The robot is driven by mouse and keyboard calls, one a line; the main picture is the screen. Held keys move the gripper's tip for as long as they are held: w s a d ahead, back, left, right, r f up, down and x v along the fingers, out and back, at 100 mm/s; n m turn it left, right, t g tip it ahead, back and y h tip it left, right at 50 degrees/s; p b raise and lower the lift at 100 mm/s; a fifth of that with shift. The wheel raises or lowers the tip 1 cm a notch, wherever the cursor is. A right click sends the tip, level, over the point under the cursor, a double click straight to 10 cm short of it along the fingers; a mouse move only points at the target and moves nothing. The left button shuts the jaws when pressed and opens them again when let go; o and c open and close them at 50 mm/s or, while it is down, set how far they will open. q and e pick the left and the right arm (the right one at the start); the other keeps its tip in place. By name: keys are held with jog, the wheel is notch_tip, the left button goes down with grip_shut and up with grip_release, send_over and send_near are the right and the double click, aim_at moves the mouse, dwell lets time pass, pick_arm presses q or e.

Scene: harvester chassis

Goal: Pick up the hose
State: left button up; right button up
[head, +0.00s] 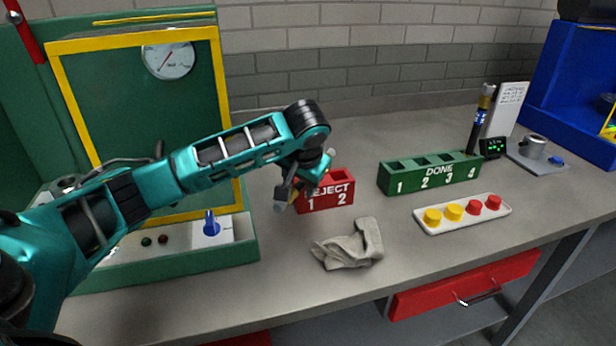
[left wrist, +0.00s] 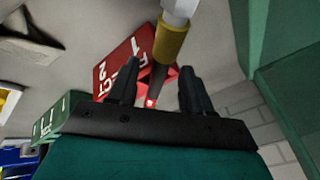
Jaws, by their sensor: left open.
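In the left wrist view a slender piece, which looks like the hose (left wrist: 170,42), has a pale end, a gold band and a dark narrow part. It lies between the two dark fingers of my left gripper (left wrist: 158,80), with gaps visible on both sides. In the head view my left gripper (head: 287,192) is open beside the red REJECT block (head: 325,201) and hides part of it. That block also shows behind the fingers in the left wrist view (left wrist: 125,62). The hose is mostly hidden by my gripper in the head view. My right gripper is not in view.
A green panel with gauge (head: 168,60) stands left. A grey cloth (head: 350,246) lies in front of the REJECT block. Right are the green DONE block (head: 430,173), a white tray (head: 464,226) with yellow and red caps, and a dark bottle (head: 480,118).

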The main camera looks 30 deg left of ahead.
pick_arm(q)
jog(key=shift+c, duration=0.2)
grip_shut()
jog(key=shift+r, duration=0.2)
dwell(0.4)
